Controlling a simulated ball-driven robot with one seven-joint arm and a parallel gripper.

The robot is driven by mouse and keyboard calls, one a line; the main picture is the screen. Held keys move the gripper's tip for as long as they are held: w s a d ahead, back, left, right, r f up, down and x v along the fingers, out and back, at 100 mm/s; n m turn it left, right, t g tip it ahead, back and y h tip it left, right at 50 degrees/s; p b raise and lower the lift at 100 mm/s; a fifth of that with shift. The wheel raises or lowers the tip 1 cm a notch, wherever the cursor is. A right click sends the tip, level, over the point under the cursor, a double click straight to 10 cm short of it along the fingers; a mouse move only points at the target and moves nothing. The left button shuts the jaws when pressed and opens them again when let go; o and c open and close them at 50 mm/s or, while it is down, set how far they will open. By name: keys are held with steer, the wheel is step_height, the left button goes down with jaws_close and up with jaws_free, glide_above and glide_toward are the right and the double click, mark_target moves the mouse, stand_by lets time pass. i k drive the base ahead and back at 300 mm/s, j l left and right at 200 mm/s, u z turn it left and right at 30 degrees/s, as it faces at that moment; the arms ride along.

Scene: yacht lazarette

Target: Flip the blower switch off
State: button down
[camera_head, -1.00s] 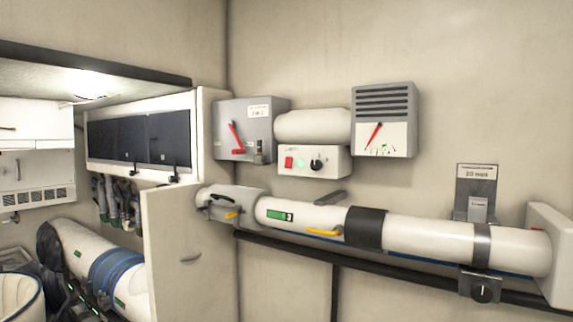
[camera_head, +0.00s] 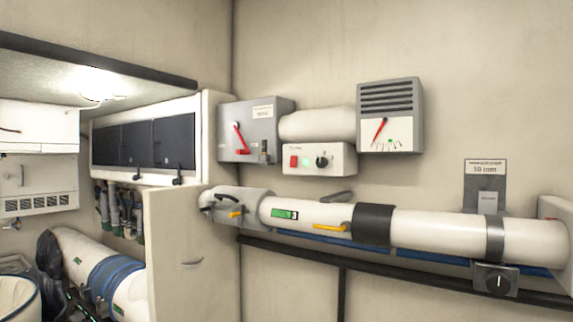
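A small white control box (camera_head: 340,157) is on the wall below a white cylinder (camera_head: 315,124). I cannot read a blower label, nor tell the rocker's position. To its left a grey box (camera_head: 268,120) has a red lever (camera_head: 239,137). To its upper right a grey louvred unit (camera_head: 389,94) has a dial with a red needle (camera_head: 379,131). My gripper is not in view.
A long white pipe (camera_head: 435,228) with a yellow handle (camera_head: 329,227) runs along the wall below. A pale partition (camera_head: 190,255) and dark-fronted cabinets (camera_head: 143,143) stand at the left. The wall at upper right is bare.

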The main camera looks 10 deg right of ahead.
mark_target(292, 159)
steer(key=i+j+z, duration=0.1)
steer(key=i+j, duration=0.15)
steer(key=j, duration=0.2)
steer(key=i+j+z, duration=0.15)
steer(key=j, duration=0.3)
steer(key=i+j+z, duration=0.1)
steer(key=i+j, duration=0.2)
steer(key=j, duration=0.15)
steer(key=i+j+z, duration=0.15)
steer(key=j, duration=0.35)
steer(key=i+j+z, duration=0.1)
steer(key=j, duration=0.4)
steer(key=i+j+z, duration=0.1)
steer(key=j, duration=0.45)
steer(key=i+j+z, duration=0.15)
steer(key=j, duration=0.4)
steer(key=i+j+z, duration=0.1)
steer(key=j, duration=0.45)
steer(key=i, duration=0.1)
